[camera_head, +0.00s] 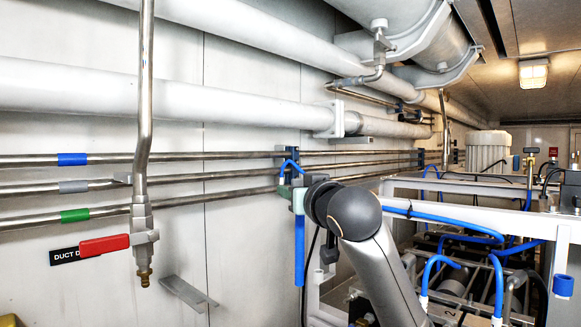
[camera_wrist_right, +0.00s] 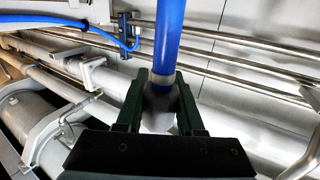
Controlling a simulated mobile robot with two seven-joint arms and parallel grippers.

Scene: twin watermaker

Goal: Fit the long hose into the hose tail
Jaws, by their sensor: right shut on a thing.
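The long hose (camera_head: 299,250) is blue and hangs straight down below my right gripper (camera_head: 298,190), in front of the wall. In the wrist view the right gripper (camera_wrist_right: 162,98) is shut on the hose (camera_wrist_right: 170,35) at a pale collar between the fingers. The brass hose tail (camera_head: 145,278) points down at the left of the head view, under a valve with a red handle (camera_head: 104,244) on a vertical steel pipe. The hose is apart from the hose tail, well to its right. The hose's upper end is mostly hidden by the gripper. My left gripper is not in view.
Three thin pipes with blue, grey and green bands (camera_head: 75,215) run along the wall. A metal bracket (camera_head: 188,293) juts out right of the hose tail. A frame with blue hoses (camera_head: 455,222) stands at the right. Open space lies between the hose tail and my right gripper.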

